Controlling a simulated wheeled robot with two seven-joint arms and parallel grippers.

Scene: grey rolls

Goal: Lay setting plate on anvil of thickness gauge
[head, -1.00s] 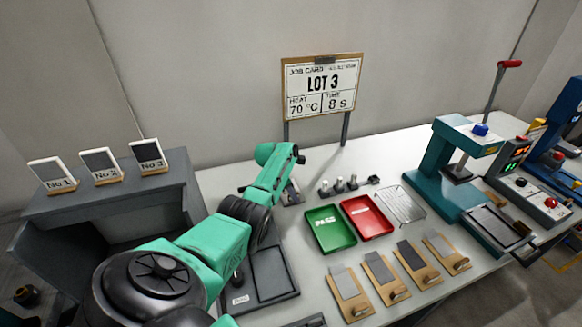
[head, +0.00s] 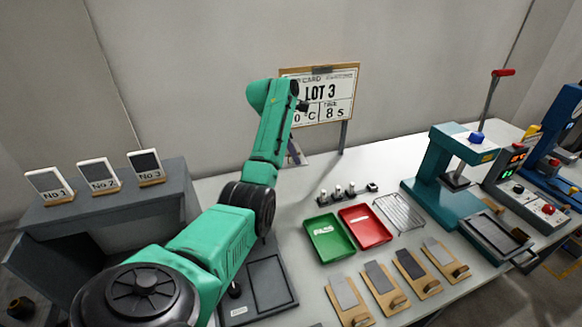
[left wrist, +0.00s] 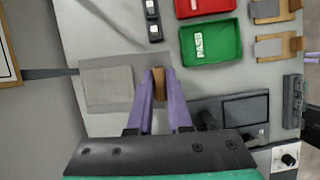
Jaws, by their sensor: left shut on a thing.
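In the head view my left arm reaches up over the table, and its gripper (head: 298,150) is mostly hidden behind its own link. In the left wrist view the purple fingers (left wrist: 159,86) are shut on a tan piece, which I take for the setting plate (left wrist: 159,90). How far it extends beyond the fingers is unclear. The dark base I take for the thickness gauge (head: 272,283) lies at the front, partly behind my arm. It also shows in the left wrist view (left wrist: 246,108), right of the fingers, with a black post; the held piece is apart from it.
A green PASS tray (head: 328,238), a red tray (head: 366,226) and a wire rack (head: 400,212) stand mid-table. Several tan boards (head: 423,272) with grey strips lie in front. A teal press (head: 430,180) stands right. The job card (head: 335,95) rises behind my arm.

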